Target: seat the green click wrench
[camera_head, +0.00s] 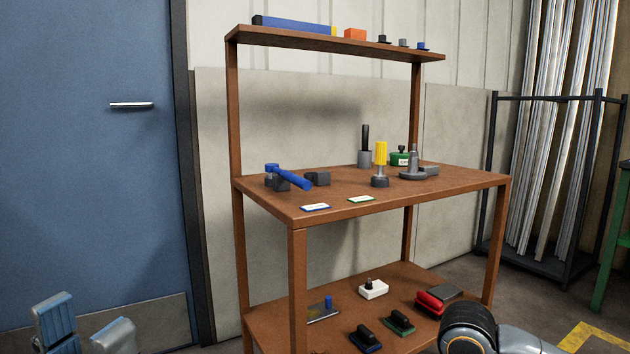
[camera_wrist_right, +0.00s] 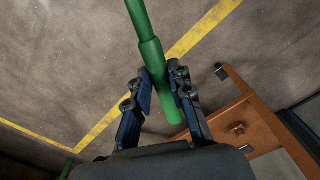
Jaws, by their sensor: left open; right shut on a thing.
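The green click wrench (camera_wrist_right: 152,58) is between the fingers of my right gripper (camera_wrist_right: 160,80) in the right wrist view. The gripper is shut on its thick green handle, and the thinner shaft runs up out of the picture. The wrench does not show in the head view. My left gripper (camera_head: 85,328) is open and empty at the bottom left of the head view, apart from the bench. A blue wrench (camera_head: 290,176) lies on dark blocks on the brown bench top (camera_head: 270,203). Another dark block (camera_head: 317,179) stands beside it, empty. A green-edged label (camera_head: 361,199) lies in front.
A blue-edged label (camera_head: 315,207), yellow-handled tool (camera_head: 380,155), grey vise-like fixture (camera_head: 413,172) and green box (camera_head: 399,158) are on the bench. The upper shelf (camera_head: 320,44) and lower shelf (camera_head: 285,300) hold small items. A yellow floor line (camera_wrist_right: 190,40) runs below the right gripper.

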